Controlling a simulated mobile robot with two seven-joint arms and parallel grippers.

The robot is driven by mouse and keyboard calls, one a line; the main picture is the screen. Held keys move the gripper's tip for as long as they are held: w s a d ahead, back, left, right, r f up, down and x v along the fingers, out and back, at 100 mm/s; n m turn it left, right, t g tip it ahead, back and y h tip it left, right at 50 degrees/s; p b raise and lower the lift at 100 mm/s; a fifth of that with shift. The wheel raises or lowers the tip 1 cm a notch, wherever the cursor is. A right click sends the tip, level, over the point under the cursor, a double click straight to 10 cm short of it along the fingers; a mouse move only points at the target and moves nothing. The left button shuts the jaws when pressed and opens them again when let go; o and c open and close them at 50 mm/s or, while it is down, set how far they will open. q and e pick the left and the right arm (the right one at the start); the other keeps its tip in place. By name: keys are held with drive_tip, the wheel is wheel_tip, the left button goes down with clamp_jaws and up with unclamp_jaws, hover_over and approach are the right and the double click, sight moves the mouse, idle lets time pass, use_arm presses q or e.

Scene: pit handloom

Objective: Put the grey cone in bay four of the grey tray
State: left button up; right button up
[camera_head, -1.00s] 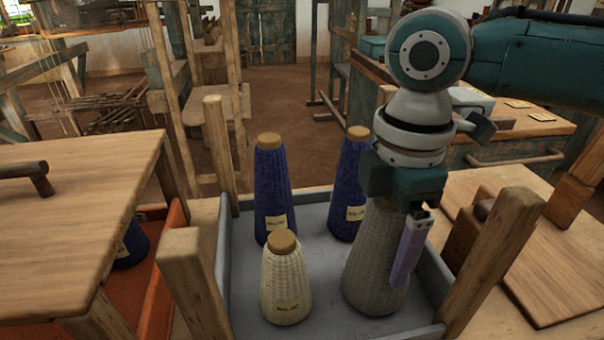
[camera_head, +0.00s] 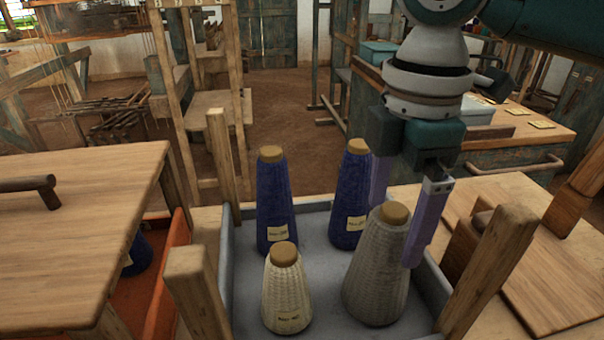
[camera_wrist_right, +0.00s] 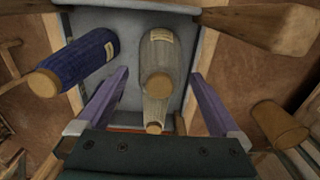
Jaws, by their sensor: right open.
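The grey cone (camera_head: 376,275) stands upright in the near right part of the grey tray (camera_head: 228,292), its tan top uncovered. It also shows in the right wrist view (camera_wrist_right: 160,62). My right gripper (camera_head: 397,234) is open and empty, pointing down. Its fingers are around the cone's upper end, one on the far side and one on the near right. In the wrist view the cone lies between the two fingers with room on both sides. I see no marks that number the bays. My left gripper is not in view.
A cream cone (camera_head: 286,297) stands left of the grey cone. Two blue cones, a left one (camera_head: 274,210) and a right one (camera_head: 349,200), stand behind. Wooden posts rise at the tray's corners, including the near right one (camera_head: 490,265). An orange tray (camera_head: 165,290) is at left.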

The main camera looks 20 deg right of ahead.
wheel_tip(320, 180, up, 6)
drive_tip(key=shift+f+p, duration=0.2)
drive_tip(key=shift+p, duration=0.15)
drive_tip(key=s+a+f+m+t+y, duration=0.2)
drive_tip(key=s+a+f+m+y, duration=0.15)
drive_tip(key=s+a+f, duration=0.55)
drive_tip(key=s+d+m+t+h, duration=0.1)
drive_tip(key=s+d+m+h, duration=0.2)
drive_tip(key=m, duration=0.7)
drive_tip(key=s+d, duration=0.2)
drive_tip(key=s, duration=0.2)
drive_tip(key=shift+d+f+t, duration=0.25)
drive_tip(key=shift+d+t, duration=0.05)
drive_tip(key=shift+d, duration=0.1)
drive_tip(key=shift+r, duration=0.1)
